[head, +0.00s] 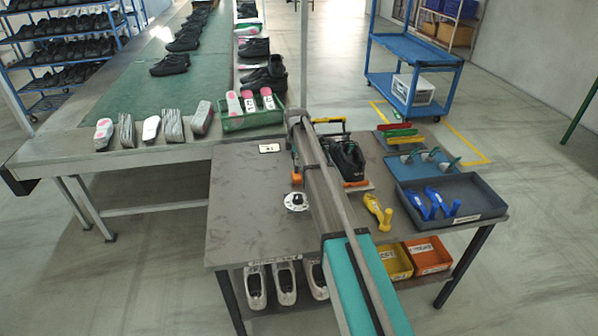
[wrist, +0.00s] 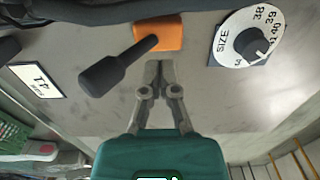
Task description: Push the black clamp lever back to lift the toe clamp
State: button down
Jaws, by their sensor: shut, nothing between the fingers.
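The black clamp lever (wrist: 112,70) shows in the wrist view, slanting down-left from an orange block (wrist: 158,38) and ending in a thick grip. In the head view the orange block (head: 297,179) shows left of my arm; I cannot make out the lever there. My gripper (wrist: 158,68) is shut and empty, its fingertips just below the orange block and right of the lever's grip, seemingly apart from it. A black shoe (head: 350,160) sits in the fixture right of my arm. The toe clamp cannot be told apart clearly.
A white size dial (wrist: 250,38) with a black knob is right of the orange block. A white card (wrist: 37,80) marked 41 lies left. Right of the fixture are a yellow tool (head: 378,211) and a dark tray (head: 452,199) with blue tools.

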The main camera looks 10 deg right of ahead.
jog(key=shift+s, duration=0.15)
dwell(0.3)
jog(key=shift+s, duration=0.6)
jog(key=shift+r, duration=0.15)
notch_tip(320, 180, up, 9)
jog(key=p, duration=0.9)
dwell(0.6)
dwell(0.4)
jog(key=s+m, duration=1.8)
jog(key=s, duration=2)
jog(key=shift+s, duration=0.35)
